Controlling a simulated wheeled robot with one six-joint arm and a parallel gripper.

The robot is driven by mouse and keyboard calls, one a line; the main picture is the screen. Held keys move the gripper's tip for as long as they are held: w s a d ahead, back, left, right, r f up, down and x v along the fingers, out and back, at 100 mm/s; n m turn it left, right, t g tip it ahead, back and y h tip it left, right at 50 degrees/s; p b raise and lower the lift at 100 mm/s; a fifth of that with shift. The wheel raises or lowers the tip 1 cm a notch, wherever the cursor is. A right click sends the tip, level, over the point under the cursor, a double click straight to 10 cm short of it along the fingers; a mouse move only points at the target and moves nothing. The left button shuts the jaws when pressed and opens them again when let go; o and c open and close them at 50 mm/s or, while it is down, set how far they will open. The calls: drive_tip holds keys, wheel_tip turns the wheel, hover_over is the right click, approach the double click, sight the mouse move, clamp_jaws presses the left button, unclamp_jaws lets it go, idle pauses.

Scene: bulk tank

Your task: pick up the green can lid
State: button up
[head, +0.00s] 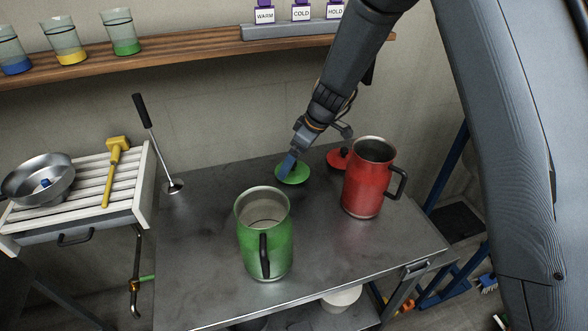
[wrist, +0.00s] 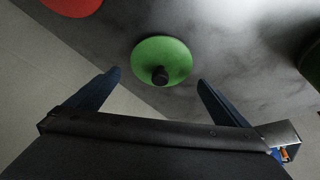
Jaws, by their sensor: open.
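The green can lid (head: 297,175) is a flat round disc lying on the dark metal table behind the cans. In the wrist view the lid (wrist: 172,52) shows its black knob, just ahead of and between the two fingers. My gripper (head: 289,163) is at the lid in the head view, partly covering it. In the wrist view my gripper (wrist: 158,80) is open, with its blue fingers apart and nothing between them. The green can (head: 265,238) stands upright and open in front of the lid, its black handle facing the camera.
The red can (head: 368,182) stands to the right of the lid. The red lid (head: 336,158) lies behind the red can, close to my gripper. A ladle (head: 158,145) stands at the table's left. The metal table (head: 195,240) is clear left of the green can.

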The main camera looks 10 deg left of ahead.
drive_tip(key=shift+p+x, duration=0.4)
drive_tip(key=shift+x, duration=1.05)
drive_tip(key=shift+w, duration=0.1)
drive_tip(key=shift+d, duration=0.1)
drive_tip(key=shift+c, duration=0.4)
drive_tip(key=c, duration=0.8)
drive_tip(key=shift+c, duration=0.2)
drive_tip(key=shift+r, duration=0.1)
